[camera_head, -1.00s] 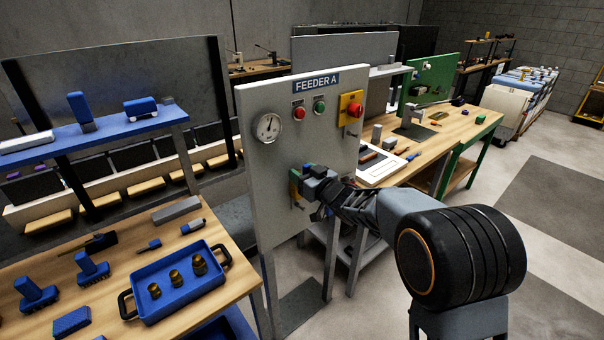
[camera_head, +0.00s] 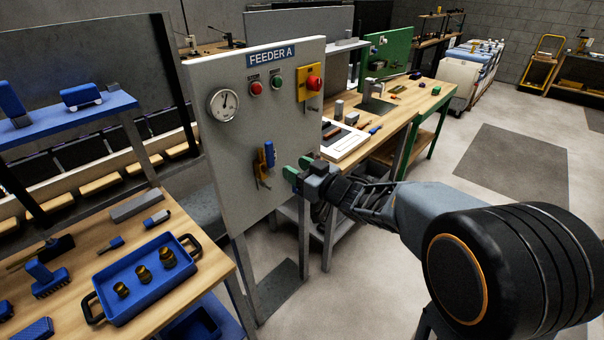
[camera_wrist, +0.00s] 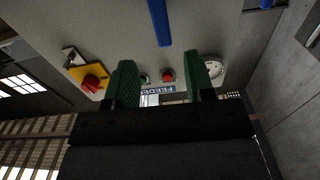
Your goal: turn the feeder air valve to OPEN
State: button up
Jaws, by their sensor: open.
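The feeder air valve sits low on the grey FEEDER A panel (camera_head: 225,150). Its brass body (camera_head: 261,178) has a blue lever handle (camera_head: 270,154) that stands about upright. No OPEN mark is readable by it. My gripper (camera_head: 297,169), with green fingers, is open and empty, to the right of the valve and apart from it. In the wrist view the two green fingers of my gripper (camera_wrist: 161,72) are spread wide. The blue handle (camera_wrist: 158,22) shows at the top of that view, beyond the fingertips and roughly in line with the gap.
Above the valve are a gauge (camera_head: 223,105), red and green buttons, and a red emergency stop (camera_head: 313,83) on a yellow plate. A wooden bench with a blue tray (camera_head: 145,308) is at left. Another bench (camera_head: 425,97) stands behind my arm. Open floor lies right.

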jog(key=shift+v, duration=0.8)
jog(key=shift+f, duration=0.1)
jog(key=d+f+m+g+h, duration=0.2)
jog(key=d+f+m+h, duration=0.3)
jog(key=d+f+h, duration=0.55)
jog(key=s+d+r+m+g+h, duration=0.1)
jog(key=s+d+m+g, duration=0.1)
jog(key=s, duration=0.8)
jog(key=s+d+r+m+g+h, duration=0.1)
jog(key=s+d+m+g, duration=0.1)
jog(key=s, duration=0.8)
jog(key=shift+s+d+r+g+h, duration=0.3)
jog(key=shift+d+g, duration=0.3)
jog(key=shift+g, duration=0.7)
